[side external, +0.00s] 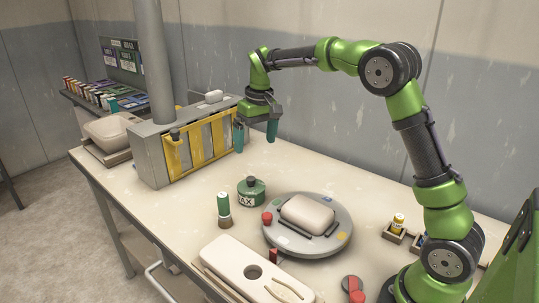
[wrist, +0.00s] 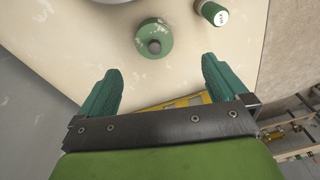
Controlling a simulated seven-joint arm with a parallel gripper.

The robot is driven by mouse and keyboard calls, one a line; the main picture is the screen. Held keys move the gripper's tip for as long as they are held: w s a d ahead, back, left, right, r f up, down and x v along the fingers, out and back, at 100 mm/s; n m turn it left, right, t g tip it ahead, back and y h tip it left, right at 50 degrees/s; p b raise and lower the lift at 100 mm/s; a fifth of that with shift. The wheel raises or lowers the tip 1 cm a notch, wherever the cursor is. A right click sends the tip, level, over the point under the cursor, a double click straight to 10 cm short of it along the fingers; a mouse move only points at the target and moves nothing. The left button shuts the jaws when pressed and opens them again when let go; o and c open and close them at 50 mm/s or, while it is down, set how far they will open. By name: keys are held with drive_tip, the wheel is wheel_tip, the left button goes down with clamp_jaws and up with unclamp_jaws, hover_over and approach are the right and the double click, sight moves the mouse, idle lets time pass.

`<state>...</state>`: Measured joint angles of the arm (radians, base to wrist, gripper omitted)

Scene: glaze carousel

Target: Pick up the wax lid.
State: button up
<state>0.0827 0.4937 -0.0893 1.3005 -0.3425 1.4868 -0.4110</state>
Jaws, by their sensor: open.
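The wax lid (side external: 251,184) is a green disc with a dark knob, on top of the round green pot marked WAX (side external: 251,197) on the table. In the wrist view the lid (wrist: 154,42) is seen from above, its grey knob near the middle, beyond the fingertips; it largely hides the pot. My gripper (side external: 256,138) hangs open and empty, teal fingers down, above the table behind the lid and near the grey box. In the wrist view the gripper (wrist: 161,72) has its fingers wide apart, with the lid ahead between their lines.
A grey carousel (side external: 331,244) bearing a pale block (side external: 307,213) stands to the right. A grey box with yellow bars (side external: 196,146) is at the back left. A pale board (side external: 230,257) lies in front.

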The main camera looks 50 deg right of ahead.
drive_tip(key=n+g, duration=0.1)
hover_over(250, 177)
wheel_tip(250, 177, down, 2)
wheel_tip(250, 177, up, 3)
drive_tip(key=n, duration=0.1)
wheel_tip(250, 177, down, 11)
drive_tip(key=shift+w+a+r, duration=0.1)
drive_tip(key=shift+w+r, duration=0.05)
drive_tip(key=shift+s+f, duration=0.2)
drive_tip(key=shift+f, duration=3.05)
drive_tip(key=c, duration=0.9)
drive_tip(key=shift+r, duration=0.1)
drive_tip(key=shift+c, duration=0.2)
